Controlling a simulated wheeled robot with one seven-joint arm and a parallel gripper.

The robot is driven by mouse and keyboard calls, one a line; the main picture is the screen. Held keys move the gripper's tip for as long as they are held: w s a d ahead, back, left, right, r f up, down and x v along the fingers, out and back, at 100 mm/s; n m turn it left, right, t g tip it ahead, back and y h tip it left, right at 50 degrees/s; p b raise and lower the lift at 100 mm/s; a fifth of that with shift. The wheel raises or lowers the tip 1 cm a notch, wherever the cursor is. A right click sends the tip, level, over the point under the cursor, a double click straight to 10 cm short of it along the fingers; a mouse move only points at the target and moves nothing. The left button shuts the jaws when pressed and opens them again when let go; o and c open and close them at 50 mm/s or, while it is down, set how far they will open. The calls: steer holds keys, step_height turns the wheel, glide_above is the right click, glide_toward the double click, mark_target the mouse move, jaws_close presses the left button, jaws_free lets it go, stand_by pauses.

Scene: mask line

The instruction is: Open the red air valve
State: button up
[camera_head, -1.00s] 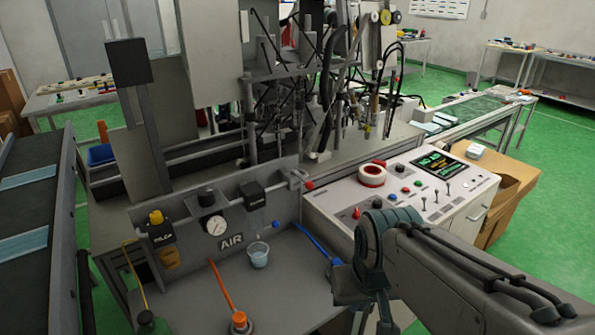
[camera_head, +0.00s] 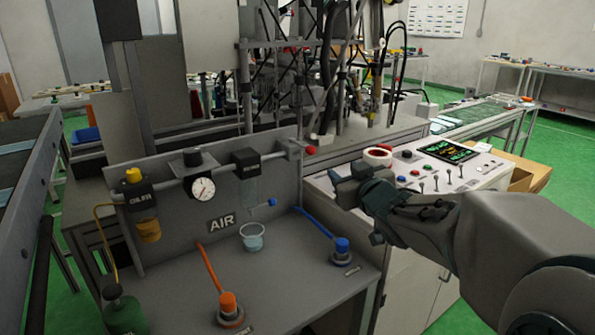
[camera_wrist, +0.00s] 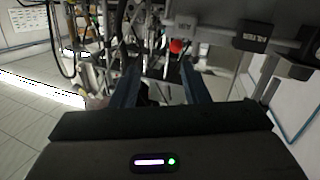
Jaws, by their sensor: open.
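A small red valve knob (camera_head: 311,150) sits at the right end of the pipe along the top of the grey AIR panel (camera_head: 270,170). A red part (camera_wrist: 176,46), probably the same knob, shows in the wrist view ahead of and between my fingers, slightly right of centre. My gripper (camera_head: 342,186) is at the panel's right end, to the right of and below the knob in the head view. The wrist view shows its two fingers (camera_wrist: 160,85) apart with nothing between them.
The AIR panel carries a gauge (camera_head: 202,189), an oiler (camera_head: 146,215) and a cup (camera_head: 252,237) below. An orange lever (camera_head: 213,268) and a blue lever (camera_head: 318,222) stand on the bench. A control console (camera_head: 460,180) with switches and a tape roll is behind my gripper.

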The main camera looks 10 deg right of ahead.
mark_target(313, 152)
steer(key=w+a+y+b, duration=0.1)
steer(key=w, duration=0.3)
steer(key=w+a+n, duration=0.1)
steer(key=w+a, duration=0.1)
steer(key=w, duration=0.3)
steer(key=w+a+y+b, duration=0.1)
steer(key=w+a, duration=0.1)
steer(key=w, duration=0.3)
steer(key=shift+a+f+n+t+y+b, duration=0.2)
steer(key=shift+f+n+t+y+b, duration=0.1)
jaws_close()
